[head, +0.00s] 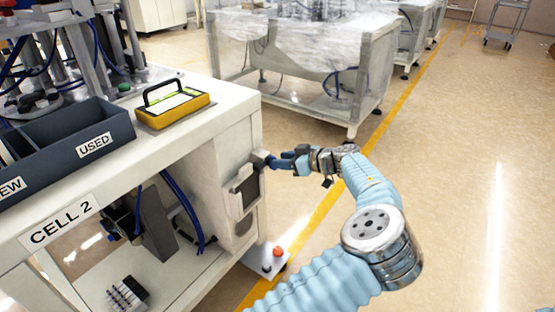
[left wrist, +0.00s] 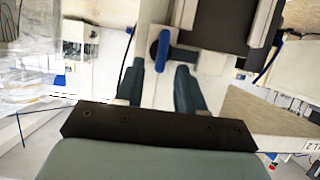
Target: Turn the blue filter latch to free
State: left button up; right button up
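The blue filter latch (left wrist: 162,50) shows in the left wrist view as a short upright blue lever on a pale mount. It sits beside the dark-windowed filter housing (head: 246,192) on the end wall of the cell 2 bench. My left gripper (head: 279,162) is at that wall, by the top of the housing. In the left wrist view its two dark blue fingers (left wrist: 160,80) are apart, with the lower end of the latch in the gap between the tips. I cannot tell whether either finger touches it. In the head view the fingers largely hide the latch. My right gripper is not in view.
The bench (head: 170,180) carries a dark divided bin (head: 75,140) and a yellow-and-black case (head: 172,106). A small white box with a red button (head: 267,262) stands low beside the bench. A plastic-wrapped machine (head: 300,60) stands behind.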

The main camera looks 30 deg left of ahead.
pick_arm(q)
jog(key=shift+x, duration=1.4)
grip_shut()
jog(key=shift+m, duration=0.3)
jog(key=shift+w+f+m+g+y+b, duration=0.25)
jog(key=shift+m+g+y, duration=0.65)
jog(key=shift+m, duration=1.25)
jog(key=shift+w+f+m+g+y+b, duration=0.15)
jog(key=shift+w+f+m+g+y, duration=0.25)
jog(key=shift+m+g, duration=1.3)
jog(key=shift+w+f+m+g+y+b, duration=0.25)
jog(key=shift+m+g+y, duration=0.4)
jog(key=shift+m, duration=1.9)
